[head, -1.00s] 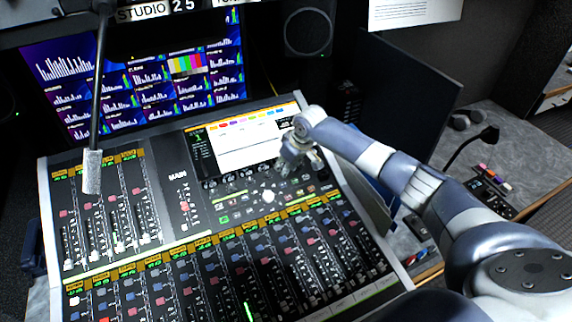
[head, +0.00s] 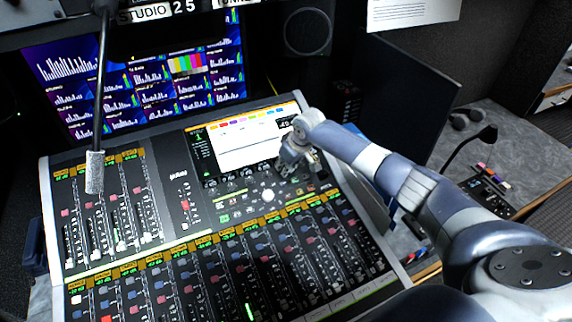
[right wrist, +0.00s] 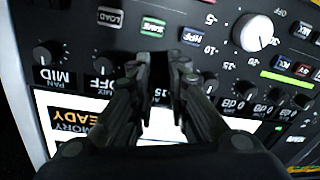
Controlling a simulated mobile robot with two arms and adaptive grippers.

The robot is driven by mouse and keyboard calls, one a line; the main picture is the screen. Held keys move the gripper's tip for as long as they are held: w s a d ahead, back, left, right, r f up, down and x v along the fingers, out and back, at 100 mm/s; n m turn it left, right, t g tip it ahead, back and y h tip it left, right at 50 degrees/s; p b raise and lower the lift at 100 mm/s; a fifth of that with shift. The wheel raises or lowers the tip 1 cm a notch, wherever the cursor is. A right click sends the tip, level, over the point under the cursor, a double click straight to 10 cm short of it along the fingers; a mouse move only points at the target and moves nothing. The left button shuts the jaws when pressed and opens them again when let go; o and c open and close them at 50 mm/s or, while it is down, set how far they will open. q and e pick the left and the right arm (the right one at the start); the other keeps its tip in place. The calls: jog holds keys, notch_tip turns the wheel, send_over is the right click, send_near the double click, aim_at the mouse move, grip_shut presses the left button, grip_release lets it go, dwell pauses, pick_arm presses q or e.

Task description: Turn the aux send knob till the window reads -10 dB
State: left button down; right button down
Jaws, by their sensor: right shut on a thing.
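My right gripper (head: 298,168) is down on the mixing console (head: 48,195), just below the right part of its screen. In the right wrist view its two fingers (right wrist: 160,68) are close together around a small dark knob, which they mostly hide. I take this to be the aux send knob. A small black window (head: 286,124) with pale digits shows at the screen's right edge, partly behind my wrist. Its digits look like 40, but they are too small to read surely. My left gripper is not in view.
A larger white knob (right wrist: 254,33) with a printed scale sits near the fingers. A small MID knob (right wrist: 46,54) is on the other side. A gooseneck microphone (head: 94,172) hangs over the console's left. A dark panel (head: 405,100) stands behind my right arm.

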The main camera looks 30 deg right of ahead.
jog(key=m+p, duration=0.2)
jog(key=shift+r+m, duration=0.15)
jog(key=shift+m, duration=0.15)
jog(key=shift+m+p, duration=1.25)
jog(key=shift+m, duration=0.15)
jog(key=c, duration=1.8)
grip_release()
jog(key=shift+s, duration=0.1)
jog(key=v, duration=1.1)
jog(key=shift+s+r, duration=0.25)
jog(key=shift+s, duration=0.15)
